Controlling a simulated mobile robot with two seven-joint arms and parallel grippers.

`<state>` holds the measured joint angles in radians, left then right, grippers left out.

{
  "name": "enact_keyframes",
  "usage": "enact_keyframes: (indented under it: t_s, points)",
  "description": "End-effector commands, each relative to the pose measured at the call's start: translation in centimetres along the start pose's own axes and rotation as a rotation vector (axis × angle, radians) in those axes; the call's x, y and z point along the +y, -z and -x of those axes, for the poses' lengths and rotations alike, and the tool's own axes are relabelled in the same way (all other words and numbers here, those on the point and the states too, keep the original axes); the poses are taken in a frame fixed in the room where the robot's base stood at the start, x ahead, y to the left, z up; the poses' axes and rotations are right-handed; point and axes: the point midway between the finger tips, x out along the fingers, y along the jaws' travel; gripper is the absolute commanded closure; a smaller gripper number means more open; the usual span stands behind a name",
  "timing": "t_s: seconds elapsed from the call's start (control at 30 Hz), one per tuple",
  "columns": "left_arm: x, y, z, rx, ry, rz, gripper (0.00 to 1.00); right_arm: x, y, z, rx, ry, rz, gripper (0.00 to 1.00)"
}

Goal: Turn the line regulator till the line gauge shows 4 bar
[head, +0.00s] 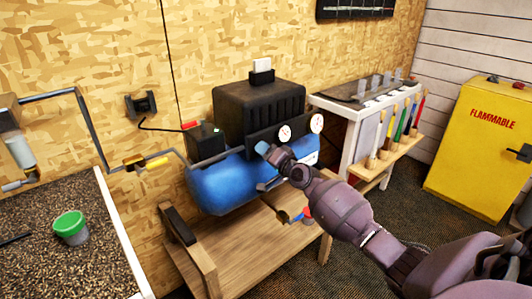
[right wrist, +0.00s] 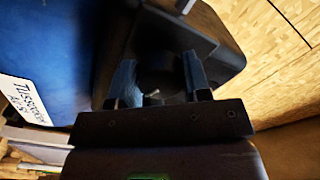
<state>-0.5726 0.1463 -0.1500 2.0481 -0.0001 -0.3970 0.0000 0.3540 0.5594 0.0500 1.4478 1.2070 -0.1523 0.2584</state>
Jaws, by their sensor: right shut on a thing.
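My right gripper (head: 264,168) is at the front of the blue compressor tank (head: 215,188), just below the black panel. In the right wrist view its two blue-grey fingers (right wrist: 158,85) are shut on a dark round knob (right wrist: 158,72), which looks like the line regulator. The knob is hidden behind the gripper in the head view. Two white-faced gauges, a left one (head: 285,133) and a right one (head: 316,123), sit on the panel above the gripper. Their needles are too small to read, and I cannot tell which is the line gauge. My left gripper is not in view.
The compressor stands on a wooden bench (head: 235,225). A grey pipe (head: 92,130) with a yellow-handled valve (head: 156,163) runs at its left. A green-topped cup (head: 70,224) stands on the left worktop (head: 110,235). A tool rack (head: 385,155) and yellow cabinet (head: 478,140) stand right.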

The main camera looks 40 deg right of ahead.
Motion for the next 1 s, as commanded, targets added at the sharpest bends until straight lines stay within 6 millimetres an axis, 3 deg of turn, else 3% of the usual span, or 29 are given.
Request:
enact_keyframes:
  t_s: [0.73, 0.77, 0.9, 1.0]
  points:
    - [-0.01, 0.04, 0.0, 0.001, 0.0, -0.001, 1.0, 0.06, -0.15, 0.02, -0.001, -0.002, -0.094, 0.8]
    - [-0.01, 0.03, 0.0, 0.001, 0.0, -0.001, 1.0, 0.06, -0.15, 0.02, -0.001, -0.002, -0.094, 0.54]
    - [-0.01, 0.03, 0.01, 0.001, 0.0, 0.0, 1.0, 0.04, -0.12, 0.02, 0.0, -0.001, -0.093, 0.33]
    - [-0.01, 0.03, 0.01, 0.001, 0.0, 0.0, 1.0, 0.03, -0.08, 0.01, 0.001, -0.001, -0.093, 0.31]
